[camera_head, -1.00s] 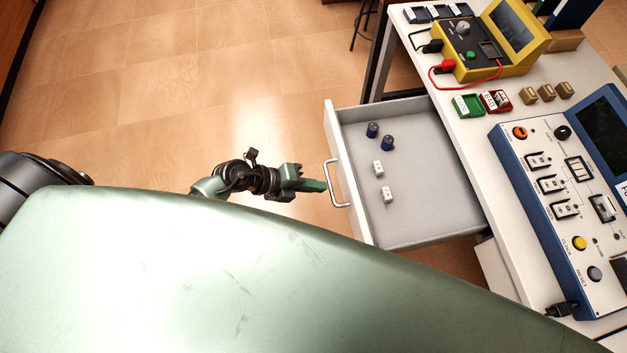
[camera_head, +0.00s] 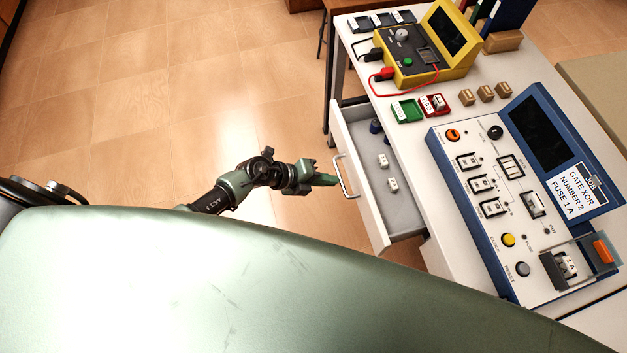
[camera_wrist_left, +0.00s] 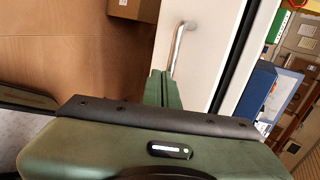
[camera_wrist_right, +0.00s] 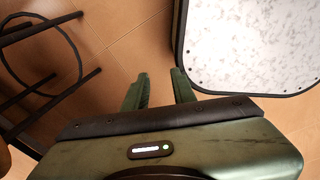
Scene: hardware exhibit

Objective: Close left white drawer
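The white drawer (camera_head: 372,208) stands partly open on the left side of the white table. Its metal handle (camera_head: 345,178) faces my left arm. The drawer holds small white blocks (camera_head: 388,174) and blue cylinders, partly hidden under the tabletop. My left gripper (camera_head: 334,180) is at the handle with its fingers together and nothing visible between them. The left wrist view shows its fingertips (camera_wrist_left: 164,74) beside the lower end of the handle (camera_wrist_left: 179,45), at the drawer front (camera_wrist_left: 208,50); exact contact is unclear. My right gripper (camera_wrist_right: 159,75) is open and empty above the floor.
The table (camera_head: 400,132) bears a yellow meter (camera_head: 425,62), a blue-framed control panel (camera_head: 510,235), green (camera_head: 407,111) and red (camera_head: 433,104) trays and small brown boxes. The floor left of the drawer is clear. A black-framed stool (camera_wrist_right: 45,75) shows in the right wrist view.

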